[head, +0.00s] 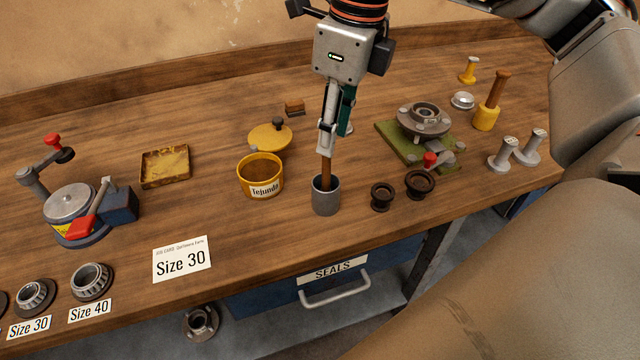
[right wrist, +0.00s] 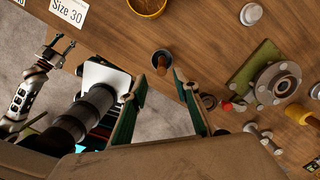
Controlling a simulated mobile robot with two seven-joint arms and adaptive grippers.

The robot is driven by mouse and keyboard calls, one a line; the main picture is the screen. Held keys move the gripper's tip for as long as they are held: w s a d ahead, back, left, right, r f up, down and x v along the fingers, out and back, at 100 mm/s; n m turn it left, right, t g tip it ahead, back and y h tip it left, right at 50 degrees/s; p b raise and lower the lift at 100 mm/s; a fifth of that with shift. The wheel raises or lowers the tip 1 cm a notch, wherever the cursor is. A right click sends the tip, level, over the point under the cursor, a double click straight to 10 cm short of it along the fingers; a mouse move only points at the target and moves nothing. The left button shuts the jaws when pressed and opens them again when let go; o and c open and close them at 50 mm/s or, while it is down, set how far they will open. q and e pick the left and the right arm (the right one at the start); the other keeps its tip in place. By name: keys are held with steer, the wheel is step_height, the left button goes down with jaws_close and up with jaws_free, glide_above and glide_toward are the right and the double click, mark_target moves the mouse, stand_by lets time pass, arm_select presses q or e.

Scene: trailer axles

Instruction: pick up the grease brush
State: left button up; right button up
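The grease brush stands upright in a small grey cup (head: 326,200) near the front of the bench. Only its brown wooden handle (head: 327,172) shows; the bristles are hidden in the cup. My right gripper (head: 329,148) points down from above, with its fingertips at the upper part of the handle. In the right wrist view its two green-sided fingers (right wrist: 160,74) are apart, with the handle end (right wrist: 161,68) lined up in the gap between them. I see no grip on the handle.
A yellow tub (head: 260,177) stands left of the cup, its lid (head: 270,137) behind. Two dark rings, one at the near right (head: 381,196), sit beside the cup. A green-based hub fixture (head: 393,137) is farther right. Bare bench lies in front of the tub.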

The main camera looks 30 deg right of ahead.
mark_target(323, 188)
step_height(323, 188, down, 3)
steer(key=shift+w+f+b, duration=0.15)
steer(key=shift+f+b, duration=0.05)
steer(key=shift+b, duration=0.15)
steer(key=f, duration=0.2)
steer(key=w+f, duration=0.1)
steer(key=f, duration=0.2)
steer(key=shift+w+a+f+b, duration=0.3)
steer(key=shift+w+f, duration=0.05)
steer(key=shift+f, duration=0.05)
jaws_close()
